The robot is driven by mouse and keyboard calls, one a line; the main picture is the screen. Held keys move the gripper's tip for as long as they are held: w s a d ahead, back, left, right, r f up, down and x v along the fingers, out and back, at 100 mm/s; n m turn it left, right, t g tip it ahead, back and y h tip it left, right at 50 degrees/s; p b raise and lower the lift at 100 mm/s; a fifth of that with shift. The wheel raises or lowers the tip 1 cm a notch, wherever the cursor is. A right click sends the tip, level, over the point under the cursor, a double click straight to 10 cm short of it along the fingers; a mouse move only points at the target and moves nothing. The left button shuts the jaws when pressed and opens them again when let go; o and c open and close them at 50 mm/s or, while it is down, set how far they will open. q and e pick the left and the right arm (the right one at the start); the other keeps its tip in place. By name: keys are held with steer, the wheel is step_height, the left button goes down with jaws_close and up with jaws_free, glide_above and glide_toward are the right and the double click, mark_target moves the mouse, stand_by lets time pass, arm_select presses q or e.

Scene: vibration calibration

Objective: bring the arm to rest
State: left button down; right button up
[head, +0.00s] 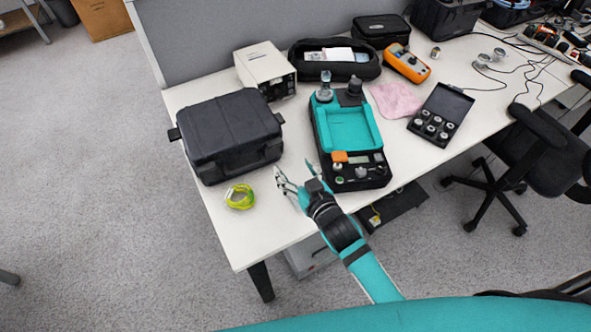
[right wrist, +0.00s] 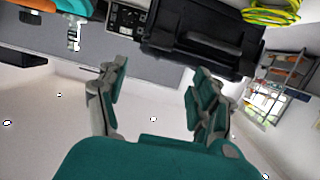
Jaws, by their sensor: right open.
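My right gripper (head: 296,178) is open and empty in the head view, over the front part of the white table, between the black case and the teal device. Its two spread fingers also show in the right wrist view (right wrist: 158,100), with nothing between them. The teal-and-black device (head: 349,130) stands just beyond and to the right of the gripper. The black case (head: 228,132) sits closed to the left; it also shows at the top of the right wrist view (right wrist: 205,40). My left gripper is not in view.
A yellow-green coil (head: 240,197) lies near the table's left edge. On the white table (head: 262,225) are also a white box instrument (head: 264,70), an orange meter (head: 406,63), a pink cloth (head: 395,101) and an open box of weights (head: 440,115). A black chair (head: 535,155) stands at right. The table's front-left corner is clear.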

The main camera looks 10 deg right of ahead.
stand_by(0.3)
steer(key=s+d+f+g+h, duration=0.1)
steer(key=s+d+g, duration=0.3)
steer(key=s, duration=0.4)
steer(key=s+d+m+g+h, duration=0.1)
steer(key=s+d+g+h, duration=0.2)
steer(key=s, duration=0.5)
steer(key=s+d+f+g, duration=0.1)
steer(key=s+d+g, duration=0.35)
steer(key=s, duration=0.45)
step_height(320, 180, down, 27)
steer(key=s, duration=0.2)
steer(key=s+d+f+g, duration=0.2)
steer(key=s+d+f, duration=0.1)
steer(key=s+f, duration=1.2)
steer(key=shift+s, duration=0.6)
steer(key=shift+f, duration=0.1)
